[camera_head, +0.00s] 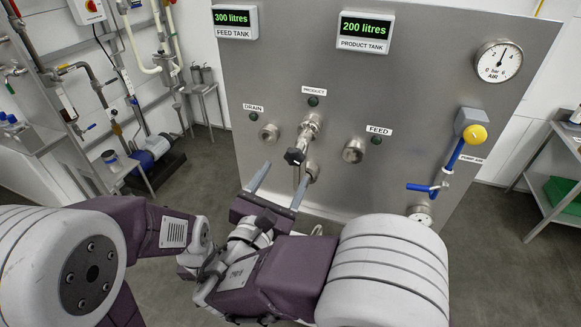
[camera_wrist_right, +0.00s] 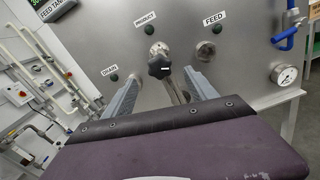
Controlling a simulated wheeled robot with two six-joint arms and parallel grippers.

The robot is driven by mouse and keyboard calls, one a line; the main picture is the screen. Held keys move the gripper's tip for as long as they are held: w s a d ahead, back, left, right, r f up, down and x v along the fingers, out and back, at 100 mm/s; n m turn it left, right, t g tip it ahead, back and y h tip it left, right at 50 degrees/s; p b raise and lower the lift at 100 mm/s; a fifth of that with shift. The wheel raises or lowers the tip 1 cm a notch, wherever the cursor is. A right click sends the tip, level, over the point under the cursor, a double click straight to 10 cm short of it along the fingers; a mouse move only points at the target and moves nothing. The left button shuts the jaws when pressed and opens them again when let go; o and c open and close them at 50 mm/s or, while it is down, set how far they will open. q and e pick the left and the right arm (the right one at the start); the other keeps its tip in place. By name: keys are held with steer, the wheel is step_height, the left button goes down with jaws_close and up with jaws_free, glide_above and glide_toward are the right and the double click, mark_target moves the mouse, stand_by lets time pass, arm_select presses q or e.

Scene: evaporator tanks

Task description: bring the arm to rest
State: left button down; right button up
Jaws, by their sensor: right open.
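My right gripper (camera_head: 281,182) is open in front of the steel tank panel (camera_head: 420,85), its two grey fingers spread apart. It also shows in the right wrist view (camera_wrist_right: 161,80), where nothing is held between the fingers. The black knob of the PRODUCT valve (camera_head: 294,156) is seen beyond and between the fingertips, and it shows again in the right wrist view (camera_wrist_right: 159,66). Whether the fingers touch the valve cannot be told, but a gap shows on both sides of the knob. Part of my left arm shows at the lower left; its gripper is not visible.
The panel carries a DRAIN port (camera_head: 269,133), a FEED port (camera_head: 353,150), a blue-handled air valve (camera_head: 455,154) and a pressure gauge (camera_head: 499,62). A shelf with a green tray (camera_head: 563,195) stands at right. Pipes and a blue pump (camera_head: 158,146) are at left.

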steer(key=shift+v, duration=1.25)
steer(key=shift+d, duration=0.15)
steer(key=s+d+f+m+g+h, duration=0.3)
steer(key=d+f+m+g, duration=0.75)
steer(key=d+f, duration=0.55)
steer(key=s+d+f+m+g+y, duration=0.2)
steer(key=s+f+m+y, duration=0.1)
steer(key=m, duration=0.7)
steer(key=s+d+f+m+g+y, duration=0.3)
steer(key=f+m+y, duration=0.1)
steer(key=m, duration=0.6)
steer(key=shift+s+f+y, duration=0.15)
steer(key=shift+f+y, duration=0.15)
steer(key=shift+y, duration=0.6)
